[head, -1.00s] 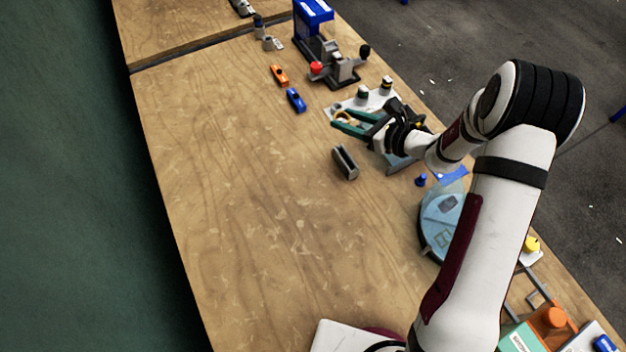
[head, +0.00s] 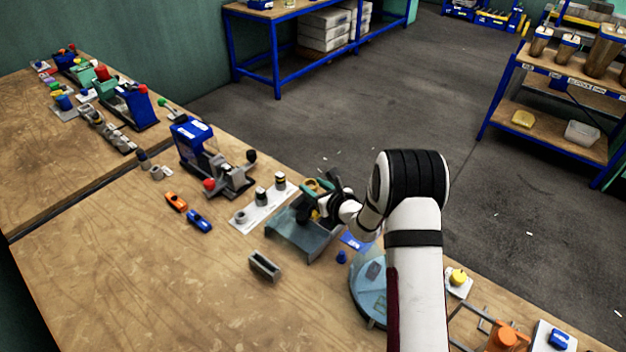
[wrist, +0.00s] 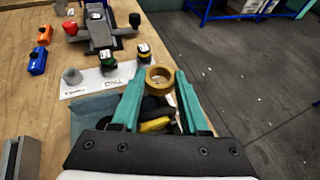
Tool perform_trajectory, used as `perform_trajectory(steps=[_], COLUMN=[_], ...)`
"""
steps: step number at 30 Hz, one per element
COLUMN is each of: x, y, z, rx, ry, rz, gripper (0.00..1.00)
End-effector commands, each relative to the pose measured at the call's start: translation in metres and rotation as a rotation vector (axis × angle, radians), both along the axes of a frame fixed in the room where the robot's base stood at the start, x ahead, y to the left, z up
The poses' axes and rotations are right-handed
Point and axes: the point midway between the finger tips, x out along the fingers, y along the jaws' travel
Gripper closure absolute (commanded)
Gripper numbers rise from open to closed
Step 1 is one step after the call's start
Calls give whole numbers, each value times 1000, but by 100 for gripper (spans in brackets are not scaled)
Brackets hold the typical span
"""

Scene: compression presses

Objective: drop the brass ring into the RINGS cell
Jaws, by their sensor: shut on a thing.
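My gripper (wrist: 161,88) is shut on the brass ring (wrist: 160,77), with the ring pinched between the tips of its green fingers. In the head view, my gripper (head: 318,188) and the ring (head: 312,184) are at the far side of a grey-blue open tray (head: 290,244). The tray (wrist: 88,108) also shows in the wrist view, left of and below the fingers. Dark and yellow things (wrist: 155,122) show between the fingers, beneath the ring. I cannot read a RINGS label, and my gripper and wrist hide part of the tray.
A white mat (head: 247,221) with several small posts lies left of the tray. A blue press (head: 198,143) stands beyond it. A grey slotted block (head: 265,266) is in front, and a blue round-based fixture (head: 368,292) is right. The front left table is clear.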

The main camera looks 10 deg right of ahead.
Motion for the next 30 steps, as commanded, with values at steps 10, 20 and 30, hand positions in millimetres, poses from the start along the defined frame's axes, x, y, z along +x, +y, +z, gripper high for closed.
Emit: perform_trajectory(steps=[10, 20, 30], x=[0, -1, -70], y=[0, 0, -29], z=[0, 0, 31], rx=[-1, 0, 0], ry=[0, 0, 0], rz=[1, 1, -2], gripper=[32, 21, 21])
